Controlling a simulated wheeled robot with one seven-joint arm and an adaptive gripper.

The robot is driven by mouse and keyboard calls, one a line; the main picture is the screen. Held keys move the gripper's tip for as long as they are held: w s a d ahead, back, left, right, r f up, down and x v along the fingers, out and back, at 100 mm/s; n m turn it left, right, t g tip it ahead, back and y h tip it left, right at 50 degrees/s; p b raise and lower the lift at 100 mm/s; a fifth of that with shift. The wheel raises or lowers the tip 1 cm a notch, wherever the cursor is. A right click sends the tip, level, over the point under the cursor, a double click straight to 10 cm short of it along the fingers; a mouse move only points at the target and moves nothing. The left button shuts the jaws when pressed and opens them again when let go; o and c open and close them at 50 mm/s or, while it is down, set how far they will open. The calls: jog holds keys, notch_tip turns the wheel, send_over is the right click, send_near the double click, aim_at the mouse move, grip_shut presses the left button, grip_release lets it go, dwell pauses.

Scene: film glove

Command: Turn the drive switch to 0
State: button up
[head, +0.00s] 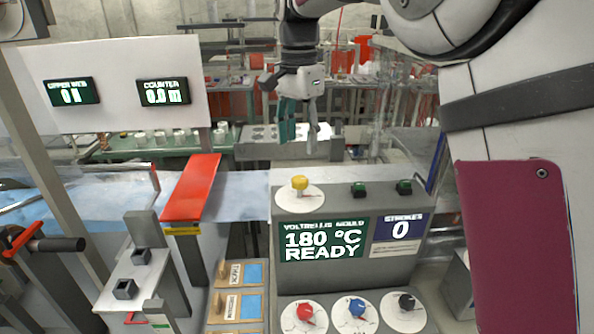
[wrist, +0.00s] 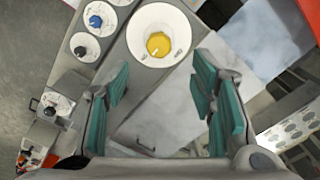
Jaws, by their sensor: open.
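My gripper (head: 298,136) is open and empty, pointing down, high above the machine console (head: 345,190). In the wrist view my gripper (wrist: 162,105) has its two teal-padded fingers wide apart. A yellow knob (head: 299,182) on a white round dial sits on the console top; the wrist view shows this yellow knob (wrist: 158,44) beyond the fingertips, apart from them. A red knob (head: 304,314), a blue knob (head: 356,307) and a black knob (head: 406,302) sit on white dials lower down. Their labels are too small to read, so I cannot tell which is the drive switch.
The console screen (head: 323,240) reads 180 °C READY; the strokes display (head: 400,230) reads 0. Upper web (head: 72,92) and counter (head: 163,92) displays hang at left. A red bar (head: 191,187) crosses the film (head: 245,195) left of the console. Labelled trays (head: 236,306) stand below.

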aim_at(300, 179)
notch_tip(300, 179, down, 9)
jog(key=shift+d+r+p, duration=0.1)
jog(key=shift+p, duration=0.75)
jog(key=shift+c, duration=0.2)
jog(key=c, duration=1.1)
